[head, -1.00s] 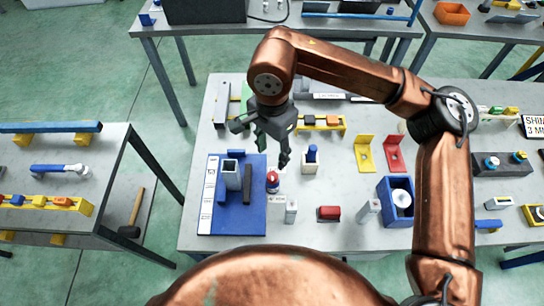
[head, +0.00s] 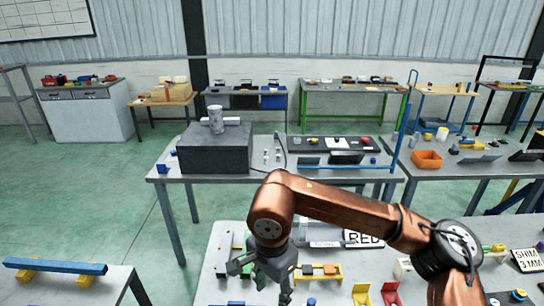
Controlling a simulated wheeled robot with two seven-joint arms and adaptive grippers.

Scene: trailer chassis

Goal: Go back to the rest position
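My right arm comes in from the right, copper-coloured. Its dark grey gripper (head: 273,287) hangs pointing down over the near grey table (head: 215,290), at the bottom of the head view. Its fingers look spread apart and nothing shows between them. The fingertips are close to the lower picture edge. My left arm and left gripper are not in view.
Near the gripper, a yellow rack (head: 318,272) and yellow (head: 361,294) and red (head: 390,293) brackets stand on the table. A dark block (head: 215,148) sits on the table behind. A blue bar (head: 55,266) lies on the left table. Green floor (head: 90,210) is open at left.

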